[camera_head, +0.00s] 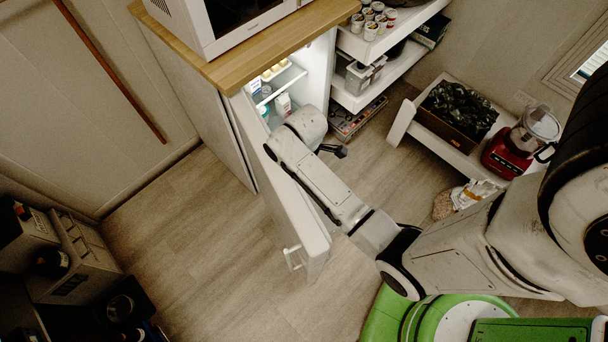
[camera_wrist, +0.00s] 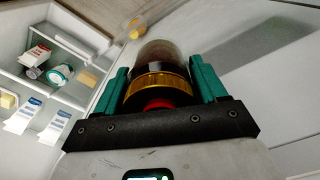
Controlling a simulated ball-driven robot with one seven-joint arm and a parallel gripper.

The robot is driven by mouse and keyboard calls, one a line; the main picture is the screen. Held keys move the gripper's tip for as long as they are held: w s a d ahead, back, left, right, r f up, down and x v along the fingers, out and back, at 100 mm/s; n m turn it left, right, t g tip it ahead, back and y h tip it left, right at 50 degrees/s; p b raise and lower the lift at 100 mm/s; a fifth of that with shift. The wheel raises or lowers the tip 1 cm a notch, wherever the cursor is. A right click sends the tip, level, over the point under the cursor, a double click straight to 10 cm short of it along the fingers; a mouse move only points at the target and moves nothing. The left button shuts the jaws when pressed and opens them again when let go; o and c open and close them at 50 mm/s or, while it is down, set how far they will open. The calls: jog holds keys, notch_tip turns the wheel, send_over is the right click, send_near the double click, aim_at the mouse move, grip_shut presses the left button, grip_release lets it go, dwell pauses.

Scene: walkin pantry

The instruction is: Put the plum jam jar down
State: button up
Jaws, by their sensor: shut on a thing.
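In the wrist view my gripper (camera_wrist: 159,72) has its two teal fingers shut on a jar, which I take to be the plum jam jar (camera_wrist: 166,54). It is dark reddish glass with a gold lid band, and the lid end faces my palm. In the head view my wrist is at the open fridge, and the fingers and jar are hidden from sight. No surface shows touching the jar.
The fridge door (camera_head: 309,228) stands open beside my arm. Fridge shelves (camera_wrist: 70,92) with cartons and tubs show at left in the wrist view. A microwave (camera_head: 228,22) stands on the wooden counter (camera_head: 262,45). A red blender (camera_head: 512,148) is at right.

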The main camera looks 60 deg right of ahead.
jog(key=shift+f, duration=2.2)
jog(key=shift+f, duration=0.1)
jog(key=o, duration=1.3)
jog(key=shift+f, duration=0.1)
notch_tip(320, 180, up, 12)
jog(key=shift+r, duration=0.2)
